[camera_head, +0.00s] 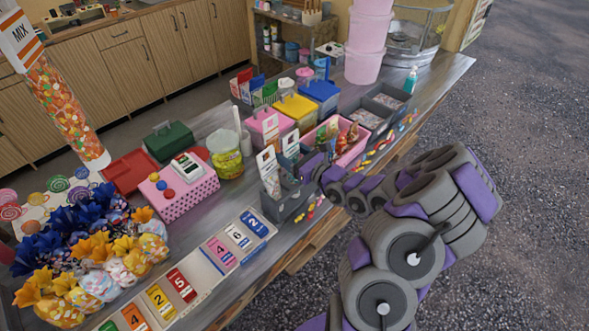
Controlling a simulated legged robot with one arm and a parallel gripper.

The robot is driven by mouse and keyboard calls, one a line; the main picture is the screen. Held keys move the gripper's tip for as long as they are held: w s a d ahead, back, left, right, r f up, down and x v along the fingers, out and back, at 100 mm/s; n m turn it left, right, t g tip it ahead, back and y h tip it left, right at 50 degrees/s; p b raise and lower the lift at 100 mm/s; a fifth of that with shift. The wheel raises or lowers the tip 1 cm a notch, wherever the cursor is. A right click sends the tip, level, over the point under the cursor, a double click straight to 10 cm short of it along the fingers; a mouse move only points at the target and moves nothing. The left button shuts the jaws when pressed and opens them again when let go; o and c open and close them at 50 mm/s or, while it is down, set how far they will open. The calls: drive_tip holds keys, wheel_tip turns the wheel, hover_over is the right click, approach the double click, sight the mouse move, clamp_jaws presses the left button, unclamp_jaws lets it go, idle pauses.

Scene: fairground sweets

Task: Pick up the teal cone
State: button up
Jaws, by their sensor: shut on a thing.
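My gripper (311,166) is at the end of my grey and purple arm, over the counter, between a dark grey card holder and a pink tray (361,152). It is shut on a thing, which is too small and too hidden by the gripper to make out. I cannot pick out a teal cone for certain. The pink tray holds several wrapped, brownish-red and green pieces (345,136), right behind the gripper.
The dark grey holder (287,207) with upright cards stands just left of the gripper. Lidded boxes in pink (270,130), yellow (300,110) and blue (320,95) stand behind. Number tiles (222,252) lie along the front edge. Pink tubs (368,45) are stacked at the back.

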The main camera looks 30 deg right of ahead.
drive_tip(key=shift+d+r, duration=0.2)
drive_tip(key=shift+r, duration=0.25)
wheel_tip(320, 180, up, 17)
drive_tip(key=p, duration=0.4)
drive_tip(key=shift+p, duration=0.35)
